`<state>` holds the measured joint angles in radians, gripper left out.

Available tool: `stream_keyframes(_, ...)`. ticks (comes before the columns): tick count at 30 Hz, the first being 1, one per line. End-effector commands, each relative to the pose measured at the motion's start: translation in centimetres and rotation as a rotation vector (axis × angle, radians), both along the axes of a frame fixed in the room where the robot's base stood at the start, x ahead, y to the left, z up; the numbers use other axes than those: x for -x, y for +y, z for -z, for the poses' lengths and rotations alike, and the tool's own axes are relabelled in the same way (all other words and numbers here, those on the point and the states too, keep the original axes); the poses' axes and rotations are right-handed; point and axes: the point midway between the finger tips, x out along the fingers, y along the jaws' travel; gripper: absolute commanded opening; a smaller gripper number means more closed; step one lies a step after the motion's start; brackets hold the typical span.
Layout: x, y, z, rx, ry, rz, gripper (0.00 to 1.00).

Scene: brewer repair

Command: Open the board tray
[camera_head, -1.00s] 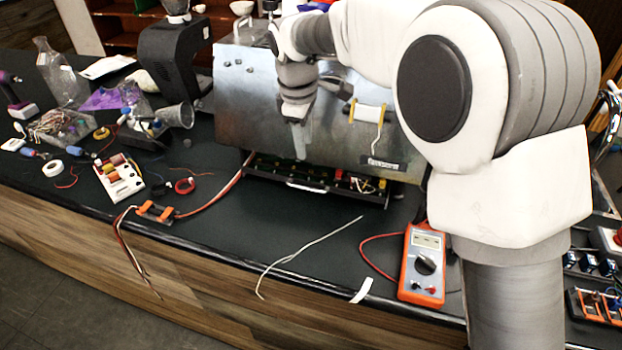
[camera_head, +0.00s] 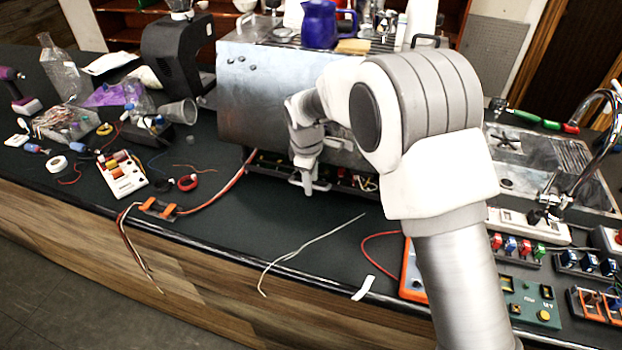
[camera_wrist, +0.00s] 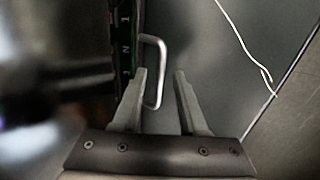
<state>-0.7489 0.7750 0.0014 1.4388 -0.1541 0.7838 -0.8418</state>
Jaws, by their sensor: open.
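The board tray (camera_head: 262,169) is a dark, shallow tray with a green board, low under the front of the metal brewer (camera_head: 250,105). In the wrist view its edge (camera_wrist: 127,45) runs along the left, with a pale bar handle (camera_wrist: 161,65) standing out from it. My gripper (camera_wrist: 160,74) is open and points down at the tray front. Its two fingers appear on either side of the handle's bar, with the left finger closer. I cannot tell whether they touch it or how deep they reach. In the head view my gripper (camera_head: 308,190) hides the handle.
The black counter in front of the tray is mostly clear, with a loose pale wire (camera_head: 312,240) lying on it. An orange multimeter (camera_head: 411,275) is partly behind my arm. A wire clamp block (camera_head: 158,208) with red wires sits left. A blue jug (camera_head: 318,25) stands on the brewer.

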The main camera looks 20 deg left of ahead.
Motion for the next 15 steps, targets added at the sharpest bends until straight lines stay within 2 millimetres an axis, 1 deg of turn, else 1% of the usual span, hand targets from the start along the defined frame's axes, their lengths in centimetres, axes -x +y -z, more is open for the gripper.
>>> stream_keyframes(4, 0.00, 0.00, -0.02, 0.000, 0.000, 0.000, 0.42)
stream_keyframes(8, 0.01, 0.00, -0.03, 0.000, 0.000, 0.000, 0.19)
stream_keyframes(9, 0.01, 0.00, -0.04, 0.000, 0.000, 0.000, 0.12)
stream_keyframes(11, 0.01, 0.00, -0.04, 0.000, 0.000, 0.000, 0.01)
stream_keyframes(15, 0.01, 0.00, -0.05, 0.000, 0.000, 0.000, 0.00)
